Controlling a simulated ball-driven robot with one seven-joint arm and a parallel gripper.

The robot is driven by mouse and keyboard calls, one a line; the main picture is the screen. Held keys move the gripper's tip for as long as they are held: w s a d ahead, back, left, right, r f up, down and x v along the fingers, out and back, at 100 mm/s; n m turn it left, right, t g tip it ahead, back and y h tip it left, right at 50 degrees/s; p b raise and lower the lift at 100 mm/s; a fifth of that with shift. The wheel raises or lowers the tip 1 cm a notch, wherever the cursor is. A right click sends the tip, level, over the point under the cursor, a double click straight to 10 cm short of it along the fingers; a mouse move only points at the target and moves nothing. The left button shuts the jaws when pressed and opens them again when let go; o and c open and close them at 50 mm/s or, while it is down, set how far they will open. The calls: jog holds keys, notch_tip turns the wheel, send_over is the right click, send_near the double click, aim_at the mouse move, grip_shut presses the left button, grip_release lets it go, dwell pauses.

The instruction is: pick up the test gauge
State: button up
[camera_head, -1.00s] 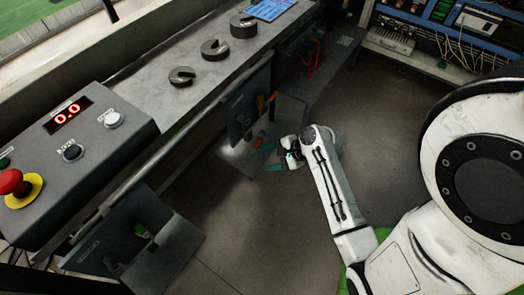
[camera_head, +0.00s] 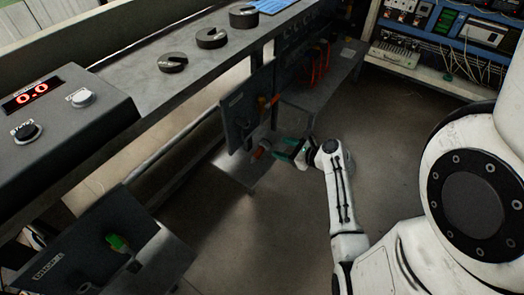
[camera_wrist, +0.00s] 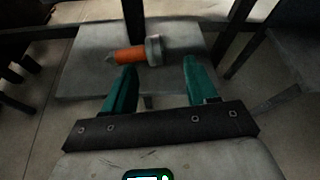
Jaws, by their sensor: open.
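What looks like the test gauge, an orange-handled piece with a grey metal collar and tip (camera_wrist: 130,54), lies on a grey shelf plate (camera_wrist: 85,75) in the wrist view. In the head view it is small at the low shelf (camera_head: 262,147). In the head view my gripper (camera_head: 283,150) is right of the gauge. I cannot tell the height gap between the fingers and the gauge.
A bench (camera_head: 140,80) with several slotted grey weights runs along the left, with a control box (camera_head: 60,120) reading 0.0. A second low station (camera_head: 110,250) is at lower left. Floor is clear below my arm.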

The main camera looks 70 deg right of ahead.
aim_at(268, 145)
jog(key=x, duration=0.1)
jog(key=b+x, duration=0.2)
jog(key=shift+w+a+f, duration=0.2)
jog(key=shift+w+a, duration=0.05)
jog(key=shift+w, duration=0.15)
jog(key=shift+w+d+f, duration=0.1)
jog(key=shift+w+d, duration=0.05)
jog(key=shift+w, duration=0.35)
jog(key=shift+c, duration=0.2)
grip_shut()
